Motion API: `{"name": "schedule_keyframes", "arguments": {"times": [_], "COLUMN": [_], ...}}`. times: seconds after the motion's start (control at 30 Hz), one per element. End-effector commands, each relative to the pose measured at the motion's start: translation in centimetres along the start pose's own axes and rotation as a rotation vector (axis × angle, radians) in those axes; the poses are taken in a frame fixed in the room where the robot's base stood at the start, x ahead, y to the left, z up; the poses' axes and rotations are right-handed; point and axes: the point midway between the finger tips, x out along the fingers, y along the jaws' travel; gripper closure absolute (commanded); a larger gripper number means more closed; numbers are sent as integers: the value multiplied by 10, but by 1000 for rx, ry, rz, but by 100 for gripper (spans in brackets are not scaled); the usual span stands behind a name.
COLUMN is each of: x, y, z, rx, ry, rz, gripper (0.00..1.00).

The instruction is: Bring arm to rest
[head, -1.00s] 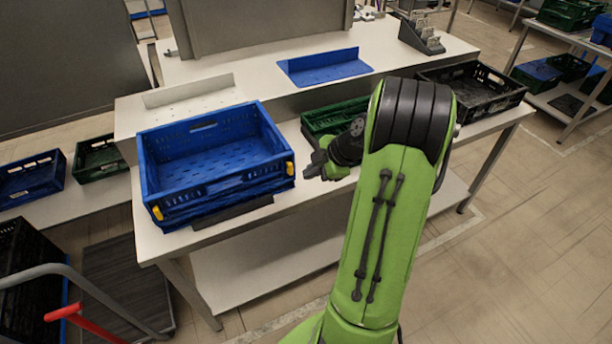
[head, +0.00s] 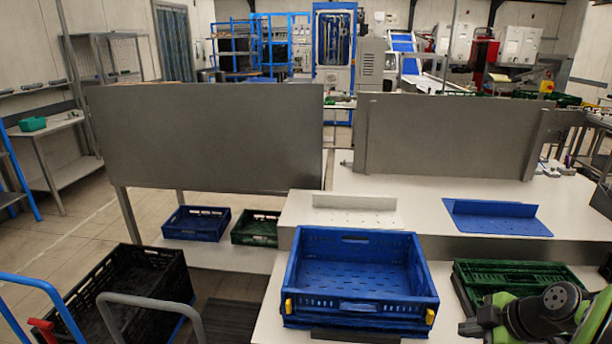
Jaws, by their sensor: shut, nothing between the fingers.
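My gripper (head: 470,328) is at the lower right of the head view, at the end of my green and black arm. It is shut and empty. It is in front of the green crate (head: 515,268) and to the right of the blue crate (head: 360,312), apart from the blue crate in the picture. Most of my arm is out of the frame, below and to the right.
The blue crate is empty on the white table (head: 270,322). A blue perforated sheet (head: 495,218) lies behind. Grey panels (head: 205,135) stand at the back. A black crate (head: 135,290) and cart handles (head: 150,302) are at the lower left.

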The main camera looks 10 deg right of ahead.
Motion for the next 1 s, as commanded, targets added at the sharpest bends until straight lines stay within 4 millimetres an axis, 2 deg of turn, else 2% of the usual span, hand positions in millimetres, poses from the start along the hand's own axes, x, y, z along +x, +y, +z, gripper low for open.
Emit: {"name": "schedule_keyframes", "arguments": {"times": [0.03,0.07,0.1,0.2,0.3,0.37,0.4,0.5,0.6,0.7,1.0], "x": [-5,-8,-14,-33,-56,-71,-81,-100,-109,-112,-112], "y": [0,-4,-12,-45,-89,-117,-135,-172,-192,-198,-199], "z": [-31,-51,-80,-143,-188,-204,-210,-213,-209,-206,-206], "rx": [22,59,118,298,491,612,693,875,999,1052,1056], "ry": [-16,-34,-65,-145,-203,-222,-226,-219,-204,-198,-198], "rz": [-18,-32,-46,-54,-18,18,44,100,133,146,147], "gripper": [100,100,100,100,100,100,100,100,100,100,100]}}
